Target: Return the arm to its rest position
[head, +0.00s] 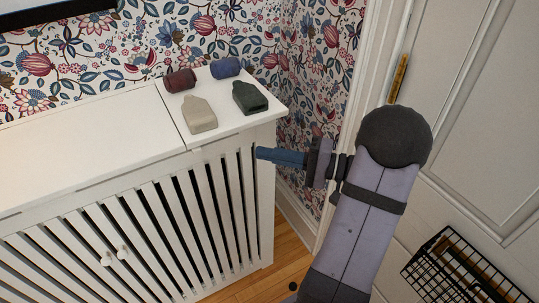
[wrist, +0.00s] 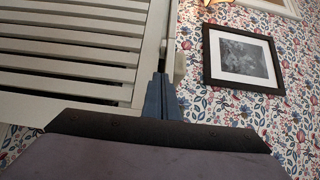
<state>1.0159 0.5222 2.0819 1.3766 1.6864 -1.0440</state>
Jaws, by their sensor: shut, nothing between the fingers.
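My gripper (head: 262,154) shows in the head view in front of the right end of a white slatted cabinet, below its top. Its blue fingers point left, and in the wrist view the fingers (wrist: 160,95) lie together with nothing between them. My arm reaches up from the bottom right of the head view. Whether the fingers touch the cabinet front cannot be told.
The white cabinet (head: 85,145) bears a dark red roll (head: 180,80), a blue roll (head: 226,68), a beige block (head: 199,115) and a dark green block (head: 250,97) at its right end. A black wire basket (head: 463,268) is at lower right. A framed picture (wrist: 243,60) hangs on the papered wall.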

